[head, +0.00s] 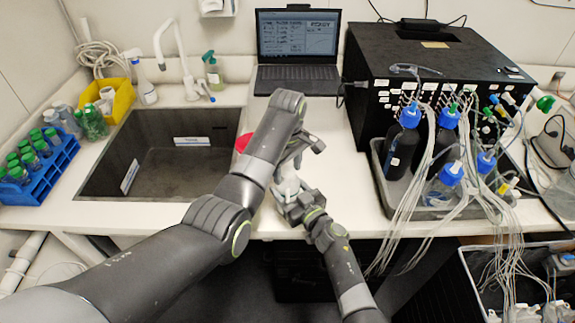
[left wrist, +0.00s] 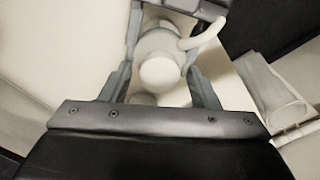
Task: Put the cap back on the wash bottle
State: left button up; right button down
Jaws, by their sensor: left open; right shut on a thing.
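The white wash bottle (head: 288,183) is at the counter's front edge in the head view, mostly hidden by my arms. My right gripper (head: 290,192) is shut on it. My left gripper (head: 296,160) is open just above it. In the left wrist view, a white round cap-like top (left wrist: 160,72) with a curved spout (left wrist: 205,36) lies between the open fingers of my left gripper (left wrist: 163,58). I cannot tell whether the fingers touch it, or whether this top is seated on the bottle.
A sink (head: 170,165) lies left of my left arm. A red item (head: 243,142) is partly hidden behind that arm. A tray (head: 425,213) of blue-capped bottles and loose tubing stands right. The counter before the laptop (head: 298,45) is clear.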

pick_arm(q)
jog(key=shift+c, duration=0.3)
jog(key=c, duration=0.9)
jog(key=m, duration=1.5)
jog(key=o, duration=1.1)
jog(key=shift+o, duration=0.2)
notch_tip(320, 180, up, 8)
jog(key=shift+f, duration=0.25)
pick_arm(e)
jog(key=shift+c, duration=1.5)
grip_release()
